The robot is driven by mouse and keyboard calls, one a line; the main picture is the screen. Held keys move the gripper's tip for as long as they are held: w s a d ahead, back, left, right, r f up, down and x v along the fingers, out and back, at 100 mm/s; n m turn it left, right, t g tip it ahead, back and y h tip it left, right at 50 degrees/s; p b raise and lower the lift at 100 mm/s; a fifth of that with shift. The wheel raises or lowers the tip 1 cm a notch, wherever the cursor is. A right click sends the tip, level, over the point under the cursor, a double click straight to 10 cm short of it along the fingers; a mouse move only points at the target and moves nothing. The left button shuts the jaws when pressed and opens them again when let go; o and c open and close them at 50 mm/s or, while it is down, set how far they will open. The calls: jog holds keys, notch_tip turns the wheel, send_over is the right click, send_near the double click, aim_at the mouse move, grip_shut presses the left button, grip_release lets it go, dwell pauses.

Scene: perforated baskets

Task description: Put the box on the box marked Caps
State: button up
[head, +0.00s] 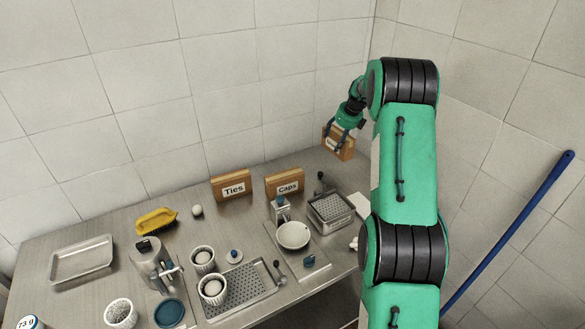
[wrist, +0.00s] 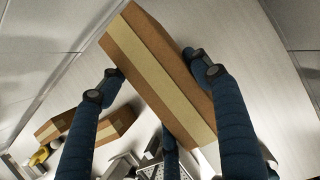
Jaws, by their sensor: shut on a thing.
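My gripper (head: 339,132) is shut on a brown cardboard box (head: 338,148) at the back right in the head view, apparently above the table. The box carries a pale label that I cannot read. In the wrist view the held box (wrist: 150,68) sits tilted between my blue fingers, its tan tape strip facing the camera. The box marked Caps (head: 285,178) stands on the table, lower and to the left of my gripper, with its top bare. It also shows in the wrist view (wrist: 113,127), partly hidden by a finger.
A box marked Ties (head: 231,179) stands left of the Caps box. In front of Caps are a metal dispenser (head: 280,208), a white bowl (head: 293,235) and a perforated basket (head: 331,211). Tiled walls rise close behind.

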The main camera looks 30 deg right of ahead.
jog(key=w+a+r+p, duration=0.1)
jog(key=a+r+p, duration=0.4)
jog(key=a+p, duration=0.7)
notch_tip(320, 180, up, 5)
jog(key=p, duration=1)
send_over(282, 176)
jog(key=shift+w+m, duration=0.1)
jog(key=shift+m, duration=0.3)
jog(key=shift+f, duration=0.1)
notch_tip(282, 176, down, 6)
jog(key=shift+f, duration=0.1)
jog(key=shift+f, duration=1.85)
jog(key=shift+f, duration=0.1)
